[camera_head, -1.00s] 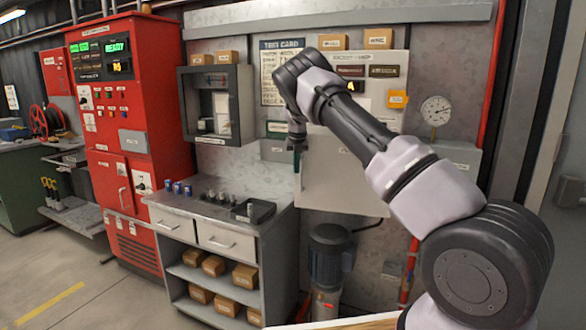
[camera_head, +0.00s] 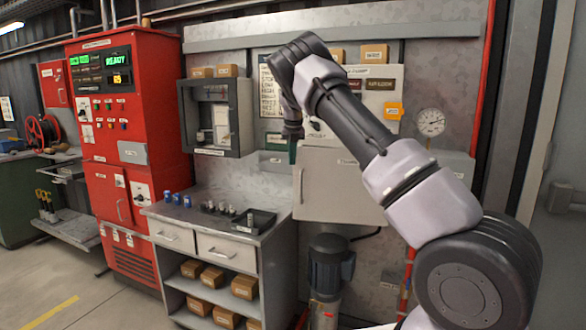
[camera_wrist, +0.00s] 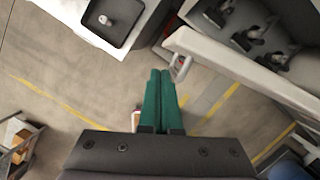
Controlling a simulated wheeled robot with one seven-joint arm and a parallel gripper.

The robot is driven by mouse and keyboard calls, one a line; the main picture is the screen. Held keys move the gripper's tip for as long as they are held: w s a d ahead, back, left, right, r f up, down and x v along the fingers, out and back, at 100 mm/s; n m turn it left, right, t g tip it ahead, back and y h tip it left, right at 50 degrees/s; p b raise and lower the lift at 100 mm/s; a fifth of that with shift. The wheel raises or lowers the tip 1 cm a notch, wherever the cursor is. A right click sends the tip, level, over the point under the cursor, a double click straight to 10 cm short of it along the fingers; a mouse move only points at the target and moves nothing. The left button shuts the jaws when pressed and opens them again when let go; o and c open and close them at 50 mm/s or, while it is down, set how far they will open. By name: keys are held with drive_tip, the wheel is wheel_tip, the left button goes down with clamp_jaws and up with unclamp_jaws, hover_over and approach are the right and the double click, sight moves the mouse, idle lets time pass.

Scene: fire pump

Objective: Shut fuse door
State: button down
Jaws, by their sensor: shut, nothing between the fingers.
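The fuse door (camera_head: 338,190) is a pale grey panel on the wall, with a bar handle at its left edge. In the wrist view I look down on the top edge of the door (camera_wrist: 245,68). It stands out from the box behind it, so it is open; dark fuse holders (camera_wrist: 245,38) show in the gap. The handle (camera_wrist: 181,67) is beside my fingertips, to their right. My gripper (camera_wrist: 161,71) has its green fingers together and empty. In the head view my gripper (camera_head: 292,158) hangs by the door's upper left corner. I cannot tell whether it touches the door.
A counter (camera_head: 205,215) with drawers, small parts and a black tray (camera_head: 253,219) is left of the door. An open-fronted grey box (camera_head: 215,118) hangs above it. A red cabinet (camera_head: 118,150) stands further left. A motor pump (camera_head: 328,268) is below the door.

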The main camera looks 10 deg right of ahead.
drive_tip(key=w+a+n+t+y, duration=0.1)
drive_tip(key=w+a+t+y, duration=0.15)
drive_tip(key=a, duration=0.25)
drive_tip(key=m+t+h, duration=0.3)
drive_tip(key=m+h, duration=0.2)
drive_tip(key=h, duration=0.1)
approach(294, 190)
drive_tip(key=shift+y, duration=0.25)
drive_tip(key=x, duration=0.4)
drive_tip(key=shift+d, duration=0.15)
drive_tip(key=shift+w+d, duration=0.1)
drive_tip(key=shift+w, duration=0.5)
